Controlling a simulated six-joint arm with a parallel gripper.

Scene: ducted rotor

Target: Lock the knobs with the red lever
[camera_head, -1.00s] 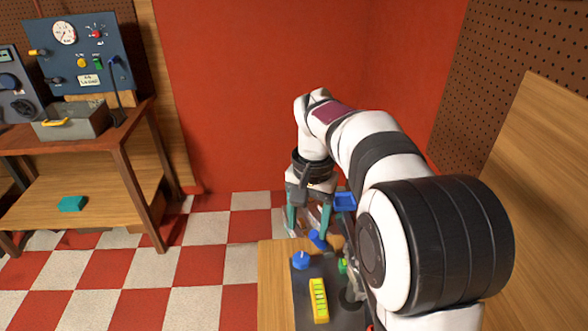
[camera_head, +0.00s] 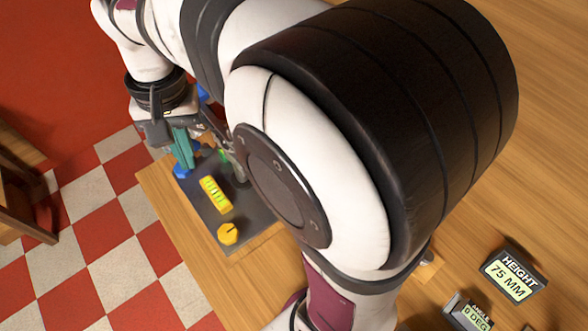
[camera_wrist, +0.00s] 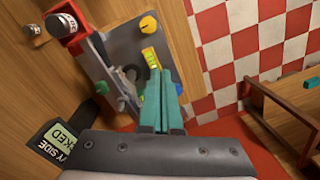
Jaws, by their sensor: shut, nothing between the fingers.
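My gripper (camera_head: 185,160) is shut and empty over the far part of a dark plate (camera_head: 208,216). Its teal fingers (camera_wrist: 160,76) lie together in the wrist view. A blue knob (camera_head: 180,171) is beside the fingertips; I cannot tell whether they touch. A yellow knob (camera_head: 229,233) is at the near end of the plate, and a green knob (camera_head: 222,155) is partly hidden by my arm. In the wrist view, a red part (camera_wrist: 68,32) with a silver round top is at upper left, possibly the red lever. My arm hides that area in the head view.
A yellow level (camera_head: 215,194) lies on the plate between the knobs. Signs reading HEIGHT 75 MM (camera_head: 512,277) and ANGLE 0 DEG (camera_head: 468,314) stand at lower right. A partly readable sign (camera_wrist: 58,142) is at lower left in the wrist view. A wooden bench (camera_wrist: 285,110) is at right.

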